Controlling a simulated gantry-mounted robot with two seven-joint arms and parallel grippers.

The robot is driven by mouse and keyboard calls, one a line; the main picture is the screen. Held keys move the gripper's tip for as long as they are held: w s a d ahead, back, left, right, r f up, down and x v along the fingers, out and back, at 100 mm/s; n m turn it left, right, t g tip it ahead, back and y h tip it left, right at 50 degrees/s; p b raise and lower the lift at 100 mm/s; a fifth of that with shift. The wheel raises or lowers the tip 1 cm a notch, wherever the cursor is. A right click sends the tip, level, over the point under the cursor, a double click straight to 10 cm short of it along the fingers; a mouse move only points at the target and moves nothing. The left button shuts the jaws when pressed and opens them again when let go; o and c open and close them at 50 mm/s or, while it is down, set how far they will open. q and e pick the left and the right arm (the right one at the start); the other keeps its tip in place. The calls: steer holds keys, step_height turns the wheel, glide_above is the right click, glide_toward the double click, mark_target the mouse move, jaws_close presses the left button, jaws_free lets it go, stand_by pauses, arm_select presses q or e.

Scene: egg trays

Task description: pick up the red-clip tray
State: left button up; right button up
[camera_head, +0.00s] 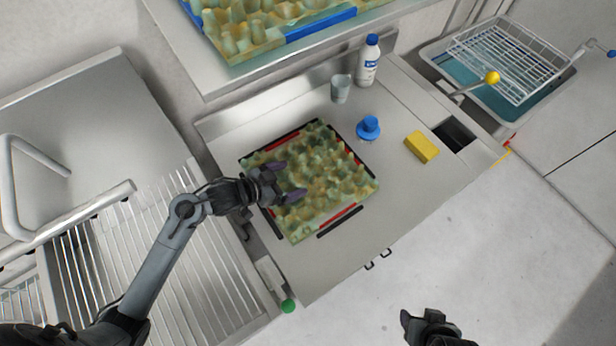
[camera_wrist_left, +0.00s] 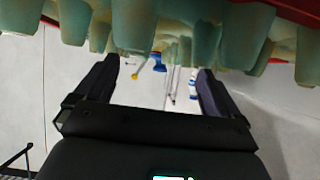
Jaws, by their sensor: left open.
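The red-clip tray (camera_head: 338,184) is a mottled green-brown egg tray with red strips on two opposite edges. It lies on the steel counter in the head view. My left gripper (camera_head: 291,180) is over its left half in that view, fingers apart, with nothing seen between them. In the left wrist view the left gripper (camera_wrist_left: 157,75) also shows with its fingers spread. The tray's pale green cups (camera_wrist_left: 135,25) fill the top of that view, with red at the corners; contact cannot be told. My right gripper (camera_head: 425,322) is at the bottom edge of the head view, away from the tray.
A blue-edged tray (camera_head: 320,24) sits on the upper shelf. A cup (camera_head: 341,88), a white bottle (camera_head: 367,68), a blue-capped item (camera_head: 368,128) and a yellow sponge (camera_head: 422,147) stand right of the red-clip tray. A wire rack (camera_head: 512,58) is over the sink.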

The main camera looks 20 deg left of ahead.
mark_target(308, 175)
arm_select(q)
steer(key=shift+w+r+x, duration=0.1)
steer(key=shift+r+x, duration=0.1)
steer(key=shift+x, duration=1.05)
steer(key=shift+w+r+x, duration=0.1)
steer(key=shift+r+x, duration=0.05)
steer(key=shift+x, duration=1.1)
steer(key=c, duration=1.6)
